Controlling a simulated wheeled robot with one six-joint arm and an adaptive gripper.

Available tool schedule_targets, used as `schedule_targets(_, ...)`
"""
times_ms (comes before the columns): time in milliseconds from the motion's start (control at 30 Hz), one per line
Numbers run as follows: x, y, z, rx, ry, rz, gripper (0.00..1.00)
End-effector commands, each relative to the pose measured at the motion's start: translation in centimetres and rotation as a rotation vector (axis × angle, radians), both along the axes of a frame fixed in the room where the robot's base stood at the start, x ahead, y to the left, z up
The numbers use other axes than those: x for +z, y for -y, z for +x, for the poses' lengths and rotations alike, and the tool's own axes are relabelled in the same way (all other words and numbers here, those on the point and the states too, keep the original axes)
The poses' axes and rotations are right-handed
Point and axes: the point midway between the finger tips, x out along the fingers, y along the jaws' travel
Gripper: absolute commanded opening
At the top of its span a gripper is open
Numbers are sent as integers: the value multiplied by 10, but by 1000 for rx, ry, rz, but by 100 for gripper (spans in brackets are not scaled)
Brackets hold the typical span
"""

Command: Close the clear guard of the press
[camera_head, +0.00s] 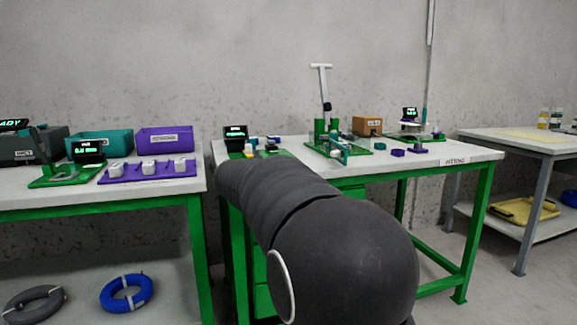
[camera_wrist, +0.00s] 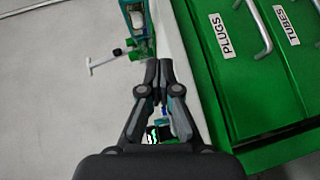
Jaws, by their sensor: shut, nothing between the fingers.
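The press (camera_head: 326,128) stands on a green base on the fitting table, with its white T-shaped lever (camera_head: 321,66) raised upright. A small teal-edged panel, which looks like the clear guard (camera_head: 341,152), is at the front of the press; its exact angle is too small to tell. In the wrist view, the press shows at the top, with its lever (camera_wrist: 104,62) pointing left and the teal-framed part (camera_wrist: 134,14) at the top edge. My gripper (camera_wrist: 159,64) is shut and empty, apart from the press, over the table's front edge. My arm hides it in the head view.
Green drawers labelled PLUGS (camera_wrist: 217,32) and TUBES lie right of my gripper in the wrist view. An orange-brown box (camera_head: 367,125), purple blocks (camera_head: 398,152) and a small display (camera_head: 236,133) share the table (camera_head: 440,155). Another table with bins (camera_head: 164,140) stands left.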

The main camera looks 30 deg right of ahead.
Motion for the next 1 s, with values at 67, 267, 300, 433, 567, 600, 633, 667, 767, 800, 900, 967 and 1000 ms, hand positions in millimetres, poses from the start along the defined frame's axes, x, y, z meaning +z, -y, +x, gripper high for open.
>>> schedule_targets(67, -2, 11, 22, 3, -6, -80, 0)
schedule_targets(267, 7, 22, 50, 13, -9, -193, 0)
schedule_targets(300, 8, 24, 52, 14, -9, -202, 0)
schedule_targets(433, 10, 34, 56, 13, -9, -209, 0)
schedule_targets(567, 9, 52, 64, 12, -10, -208, 0)
schedule_targets(600, 10, 59, 67, 11, -10, -207, 0)
schedule_targets(633, 9, 64, 69, 12, -11, -207, 0)
schedule_targets(667, 9, 69, 72, 12, -11, -207, 0)
schedule_targets(767, 9, 86, 79, 13, -11, -206, 0)
schedule_targets(800, 10, 93, 82, 12, -11, -207, 0)
schedule_targets(900, 10, 110, 89, 13, -10, -207, 0)
schedule_targets(967, 9, 120, 92, 12, -10, -207, 0)
schedule_targets(1000, 10, 125, 88, 12, -10, -207, 0)
